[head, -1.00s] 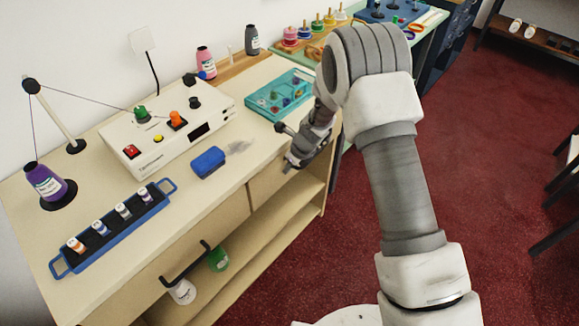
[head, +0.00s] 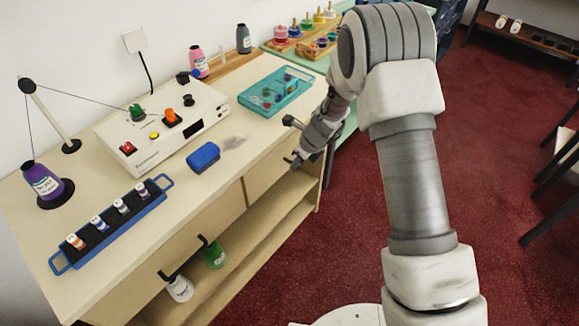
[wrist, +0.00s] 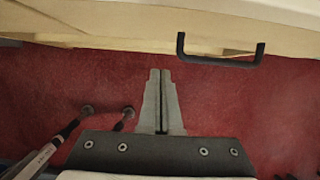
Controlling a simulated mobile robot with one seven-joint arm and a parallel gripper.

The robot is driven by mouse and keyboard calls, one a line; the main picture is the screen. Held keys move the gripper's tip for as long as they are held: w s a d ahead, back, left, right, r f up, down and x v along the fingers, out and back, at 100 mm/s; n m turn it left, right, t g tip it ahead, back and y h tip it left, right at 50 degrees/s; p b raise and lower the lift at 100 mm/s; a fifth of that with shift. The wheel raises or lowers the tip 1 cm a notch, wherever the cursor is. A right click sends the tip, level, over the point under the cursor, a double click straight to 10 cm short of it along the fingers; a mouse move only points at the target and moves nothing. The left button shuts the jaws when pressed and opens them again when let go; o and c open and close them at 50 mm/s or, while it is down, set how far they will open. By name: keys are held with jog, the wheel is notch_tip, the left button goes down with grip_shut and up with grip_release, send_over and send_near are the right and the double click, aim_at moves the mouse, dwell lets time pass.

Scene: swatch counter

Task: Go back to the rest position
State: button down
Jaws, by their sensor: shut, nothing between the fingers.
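My gripper (head: 294,142) is off the front edge of the counter, to the right of the blue block, in the head view. In the wrist view the two fingers of my gripper (wrist: 161,75) lie together with nothing between them. Below them is red floor, and the counter front crosses the top of that view. My arm is bent, with its elbow high at the upper right of the head view.
The counter (head: 110,205) holds a white machine (head: 165,128), a blue eraser-like block (head: 203,157), a blue rack of small spools (head: 112,222) and a teal tray (head: 275,92). A black drawer handle (wrist: 220,61) juts from the counter front. Red floor (head: 480,130) is open at right.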

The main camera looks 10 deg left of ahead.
jog(key=v, duration=0.6)
jog(key=shift+r+p, duration=0.2)
jog(key=shift+p, duration=0.2)
